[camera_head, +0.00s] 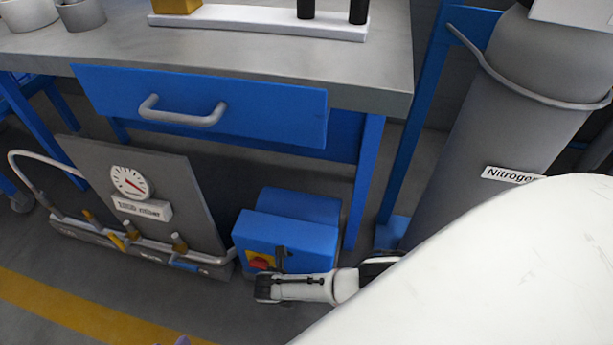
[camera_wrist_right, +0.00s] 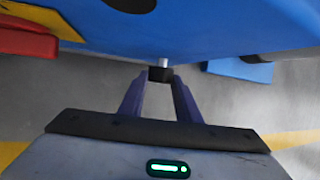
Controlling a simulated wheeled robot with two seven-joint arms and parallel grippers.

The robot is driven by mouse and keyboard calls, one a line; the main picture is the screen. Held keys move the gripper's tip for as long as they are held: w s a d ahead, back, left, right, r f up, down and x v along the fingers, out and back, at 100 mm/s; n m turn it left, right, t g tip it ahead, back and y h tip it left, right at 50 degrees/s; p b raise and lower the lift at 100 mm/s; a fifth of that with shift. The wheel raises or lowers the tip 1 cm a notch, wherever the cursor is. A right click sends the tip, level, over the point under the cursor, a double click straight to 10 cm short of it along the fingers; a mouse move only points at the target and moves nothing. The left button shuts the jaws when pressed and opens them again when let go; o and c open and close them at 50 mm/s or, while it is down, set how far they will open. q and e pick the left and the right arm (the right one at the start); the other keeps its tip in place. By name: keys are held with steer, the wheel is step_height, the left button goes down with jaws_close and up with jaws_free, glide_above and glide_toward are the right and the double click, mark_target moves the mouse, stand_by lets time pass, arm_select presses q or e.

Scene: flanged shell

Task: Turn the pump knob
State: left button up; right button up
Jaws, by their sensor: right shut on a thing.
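The blue pump (camera_head: 290,237) stands on the floor under the bench. Its red knob (camera_head: 259,263) sits on a yellow plate (camera_head: 251,257) on the front; the red knob also shows at the upper left of the right wrist view (camera_wrist_right: 28,40), apart from my fingers. My right gripper (camera_head: 262,289) is low at the pump's front. In the right wrist view, its fingers (camera_wrist_right: 160,80) are shut on a small black knob (camera_wrist_right: 160,74) on a short silver stem, against the pump's blue body.
A grey panel with a dial gauge (camera_head: 129,182) and a pipe manifold stands left of the pump. The bench (camera_head: 230,60) with a blue drawer (camera_head: 260,110) is above. A grey nitrogen cylinder (camera_head: 480,140) stands at right. My white arm covers the lower right.

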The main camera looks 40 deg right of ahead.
steer(key=o, duration=1.1)
steer(key=shift+c, duration=0.2)
arm_select(q)
steer(key=shift+n+t+y, duration=0.4)
steer(key=shift+n+y, duration=0.1)
steer(key=shift+y, duration=0.3)
steer(key=shift+s+a+r+p, duration=0.1)
steer(key=shift+s+a+p, duration=0.1)
steer(key=shift+a+p, duration=0.7)
steer(key=shift+s+a+r+p, duration=0.1)
steer(key=shift+s+a+p, duration=0.2)
steer(key=shift+p, duration=1.1)
steer(key=shift+s+a+r+p, duration=0.15)
steer(key=shift+a+p, duration=0.55)
steer(key=shift+p, duration=0.45)
arm_select(e)
steer(key=v, duration=1)
steer(key=shift+r, duration=0.15)
arm_select(q)
steer(key=shift+f, duration=0.1)
arm_select(e)
steer(key=shift+a, duration=0.1)
